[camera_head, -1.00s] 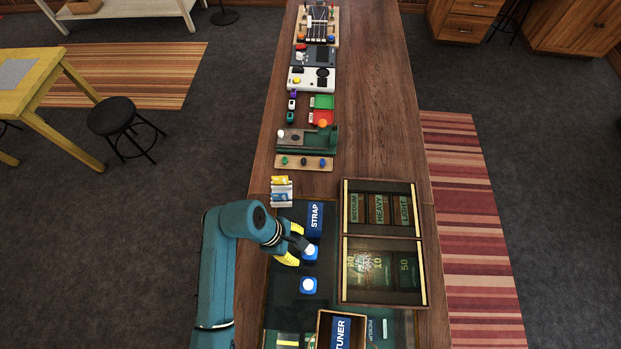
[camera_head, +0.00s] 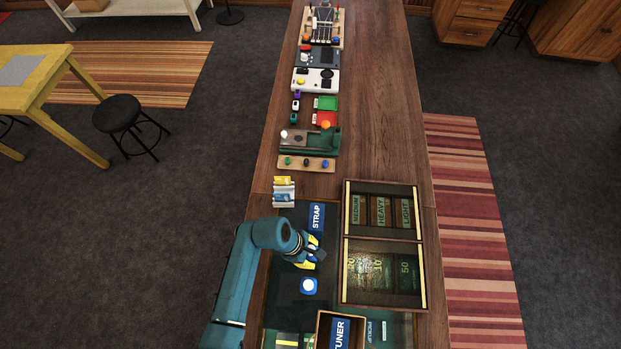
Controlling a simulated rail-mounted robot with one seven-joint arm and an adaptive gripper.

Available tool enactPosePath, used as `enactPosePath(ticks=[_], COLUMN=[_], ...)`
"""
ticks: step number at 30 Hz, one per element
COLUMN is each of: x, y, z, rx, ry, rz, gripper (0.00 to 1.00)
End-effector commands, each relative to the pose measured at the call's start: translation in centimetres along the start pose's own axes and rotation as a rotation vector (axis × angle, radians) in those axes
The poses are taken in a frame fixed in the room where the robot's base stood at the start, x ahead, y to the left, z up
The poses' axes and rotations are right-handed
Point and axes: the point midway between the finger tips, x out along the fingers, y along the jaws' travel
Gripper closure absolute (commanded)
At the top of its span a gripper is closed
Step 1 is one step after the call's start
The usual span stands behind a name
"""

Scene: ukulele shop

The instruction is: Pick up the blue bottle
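My gripper (camera_head: 308,252), with yellow fingers, is over the dark mat at the front left of the counter. A blue object with a white top (camera_head: 308,285) stands on the mat just below the gripper in the picture. Some blue and white shows at the upper yellow finger, partly hidden. I cannot tell whether the fingers are closed on it. No thing in view is clearly a bottle; both blue things are too small to be sure. A small white rack (camera_head: 283,203) with yellow and blue items is at the counter's left edge.
A divided wooden box (camera_head: 342,275) is right of the gripper. A STRAP label (camera_head: 317,216) lies above it, and a TUNER box (camera_head: 325,322) stands below. Several devices line the counter's far left side; its far right side is clear.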

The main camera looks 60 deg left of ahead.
Motion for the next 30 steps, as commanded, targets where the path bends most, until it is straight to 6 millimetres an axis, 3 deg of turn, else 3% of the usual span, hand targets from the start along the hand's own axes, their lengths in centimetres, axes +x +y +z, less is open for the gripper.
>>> enactPosePath(ticks=[1,5,14,24,30], x=[0.0,0.0,-0.5,-7.2,-9.3], y=[0.0,0.0,0.1,0.1,1.0], z=[0.0,0.0,0.2,3.0,3.9], rx=[0.000,0.000,0.001,0.003,-0.054], ry=[0.000,0.000,0.000,-0.001,-0.001], rz=[0.000,0.000,0.002,0.004,0.026], gripper=[0.69,0.93,0.94,0.94,0.94])
